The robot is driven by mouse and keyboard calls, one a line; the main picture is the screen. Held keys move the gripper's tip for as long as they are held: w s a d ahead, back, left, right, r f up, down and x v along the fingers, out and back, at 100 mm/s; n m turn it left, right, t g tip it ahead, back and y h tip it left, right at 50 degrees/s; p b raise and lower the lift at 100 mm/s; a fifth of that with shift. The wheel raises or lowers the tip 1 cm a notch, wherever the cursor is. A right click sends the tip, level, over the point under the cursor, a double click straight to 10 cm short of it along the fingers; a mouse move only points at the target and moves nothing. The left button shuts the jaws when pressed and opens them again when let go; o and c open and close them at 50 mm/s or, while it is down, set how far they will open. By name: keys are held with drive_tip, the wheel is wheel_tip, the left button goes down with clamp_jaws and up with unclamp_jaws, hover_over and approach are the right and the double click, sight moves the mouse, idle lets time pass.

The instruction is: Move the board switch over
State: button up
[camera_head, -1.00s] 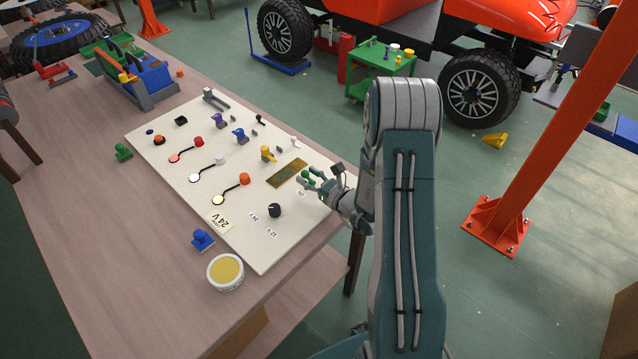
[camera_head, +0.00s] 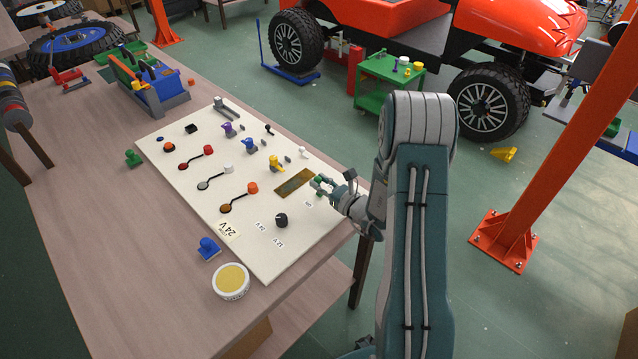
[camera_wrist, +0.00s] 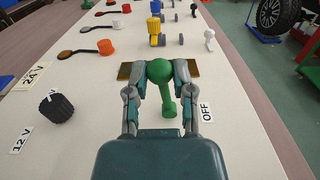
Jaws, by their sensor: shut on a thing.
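The white board (camera_head: 240,185) lies on the wooden table with several knobs, plugs and labels on it. A green switch handle (camera_wrist: 161,80) with a round head stands on the board in the wrist view, in front of a brass plate (camera_wrist: 125,71). The OFF label (camera_wrist: 206,112) is to its right. My gripper (camera_wrist: 159,72) is shut on the green head, one finger on each side. In the head view my gripper (camera_head: 322,185) is at the board's right edge, and its fingers partly hide the green switch.
A black knob (camera_wrist: 56,107) stands left of the switch, by the 12 V and 24 V labels. Yellow (camera_wrist: 157,35) and white (camera_wrist: 210,39) pieces stand beyond it. A round tub (camera_head: 231,281) and a blue piece (camera_head: 208,248) sit near the board's left edge.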

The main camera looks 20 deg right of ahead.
drive_tip(key=shift+d, duration=0.1)
drive_tip(key=shift+w+d, duration=0.35)
drive_tip(key=shift+d, duration=0.5)
drive_tip(key=shift+w+d+f, duration=0.15)
drive_tip(key=shift+d, duration=0.2)
drive_tip(key=shift+w+d+f, duration=0.15)
drive_tip(key=shift+d, duration=0.2)
drive_tip(key=o, duration=0.9)
